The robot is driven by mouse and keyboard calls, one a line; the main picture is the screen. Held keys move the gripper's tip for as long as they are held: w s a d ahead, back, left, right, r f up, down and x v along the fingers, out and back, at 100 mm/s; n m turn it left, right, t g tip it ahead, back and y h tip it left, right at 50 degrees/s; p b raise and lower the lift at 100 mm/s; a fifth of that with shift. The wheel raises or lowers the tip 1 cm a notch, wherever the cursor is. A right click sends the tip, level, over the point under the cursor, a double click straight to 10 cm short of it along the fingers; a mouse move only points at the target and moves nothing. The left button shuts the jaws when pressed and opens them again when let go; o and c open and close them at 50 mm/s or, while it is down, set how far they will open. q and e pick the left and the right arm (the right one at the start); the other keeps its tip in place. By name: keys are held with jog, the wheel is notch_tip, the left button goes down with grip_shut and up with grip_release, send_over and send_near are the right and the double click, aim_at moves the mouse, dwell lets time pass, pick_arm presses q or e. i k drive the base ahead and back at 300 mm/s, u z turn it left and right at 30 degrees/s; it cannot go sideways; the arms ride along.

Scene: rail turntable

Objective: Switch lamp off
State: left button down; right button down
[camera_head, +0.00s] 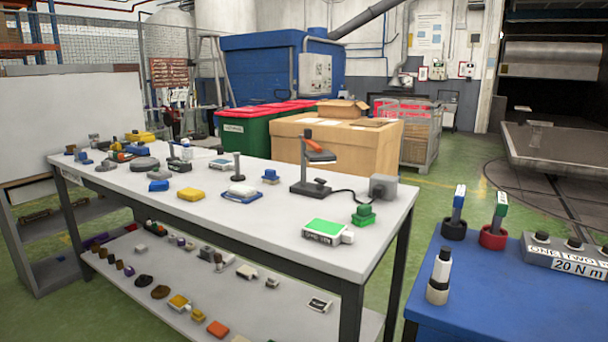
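What looks like the lamp (303,158) stands upright on the white table in the camera_head view, right of the middle. It has a dark grey base and post and an orange and dark head tilted to the right. A small black knob or switch (320,181) shows at its base. A dark cable runs from the base to a grey box (383,187) near the table's right edge. I cannot tell whether the lamp is lit. Neither of my grippers shows in this view.
The white table (270,213) also holds a green box (327,231), a green block (363,215), a black post (237,167) and several small items. Its lower shelf carries more parts. A blue table (500,300) with tool holders stands at right. Green floor shows between the tables.

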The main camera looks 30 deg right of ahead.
aim_at(320, 180)
jog(key=u, duration=1)
jog(key=i, duration=0.9)
jog(key=z, duration=0.95)
